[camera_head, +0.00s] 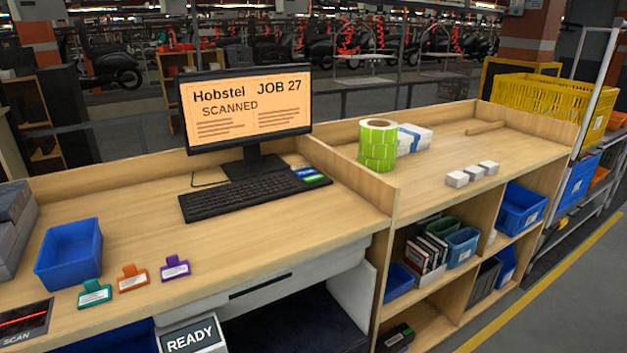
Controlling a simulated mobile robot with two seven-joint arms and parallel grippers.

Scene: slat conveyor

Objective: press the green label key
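A black keyboard (240,198) lies on the wooden desk in front of the monitor. At its right end are a blue key (305,172) and a green key (314,178), side by side; the green one is nearer the front. Any lettering on them is too small to read. The monitor (246,106) has an orange screen reading "Hobstel JOB 27 SCANNED". A small display (191,339) below the desk front reads "READY". Neither of my grippers is in view.
Green, orange and purple clips (133,279) and a blue bin (69,253) are at the desk's left. A scan pad (23,322) is at the lower left. A low wooden divider (345,178) stands right of the keys. The desk before the keyboard is clear.

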